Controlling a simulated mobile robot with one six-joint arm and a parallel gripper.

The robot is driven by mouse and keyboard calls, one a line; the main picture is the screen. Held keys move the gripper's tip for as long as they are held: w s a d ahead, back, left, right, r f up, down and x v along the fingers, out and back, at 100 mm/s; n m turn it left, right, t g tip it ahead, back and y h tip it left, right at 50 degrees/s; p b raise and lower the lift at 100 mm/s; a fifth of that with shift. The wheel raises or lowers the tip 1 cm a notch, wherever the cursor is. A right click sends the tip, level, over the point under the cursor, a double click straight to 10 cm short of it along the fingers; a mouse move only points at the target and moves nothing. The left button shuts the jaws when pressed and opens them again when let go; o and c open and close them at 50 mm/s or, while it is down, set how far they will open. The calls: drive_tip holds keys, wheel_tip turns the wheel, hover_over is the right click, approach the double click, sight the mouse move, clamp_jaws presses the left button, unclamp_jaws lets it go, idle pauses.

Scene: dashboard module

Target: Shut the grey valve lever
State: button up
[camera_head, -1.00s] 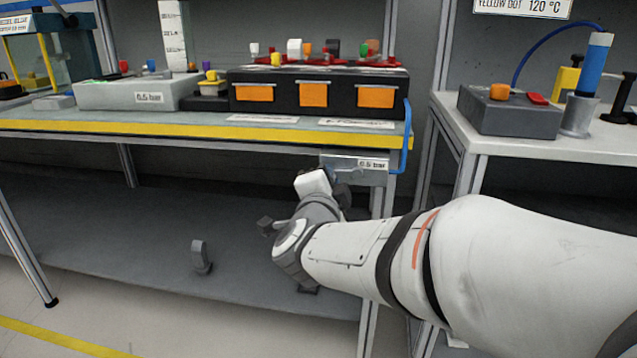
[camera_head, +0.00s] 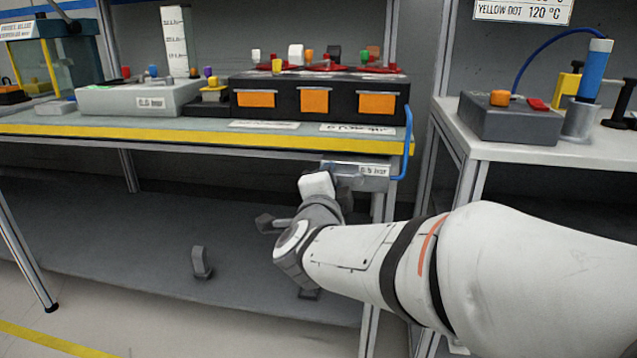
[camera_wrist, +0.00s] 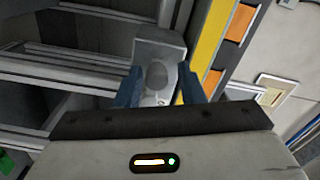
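A grey fitting (camera_head: 345,170) with a "bar" label sits under the bench's front edge in the head view, just beyond my wrist. In the wrist view a grey block (camera_wrist: 158,45) with a rounded grey part, which looks like the valve lever (camera_wrist: 157,76), lies ahead of my gripper. My gripper (camera_wrist: 160,88) has its two blue fingers apart, one on each side of the rounded part. I cannot tell whether they touch it. My wrist hides the fingers and most of the lever in the head view.
The bench's yellow front edge (camera_head: 200,141) runs just above my wrist. A blue hose (camera_head: 407,145) hangs at its right corner, near a metal frame post. A black box with orange panels (camera_head: 315,101) stands on top. The dark lower shelf (camera_head: 120,235) is mostly clear.

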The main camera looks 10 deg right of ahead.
drive_tip(key=shift+o, duration=0.4)
drive_tip(key=shift+f, duration=0.1)
drive_tip(key=p+v, duration=0.3)
drive_tip(key=v, duration=0.5)
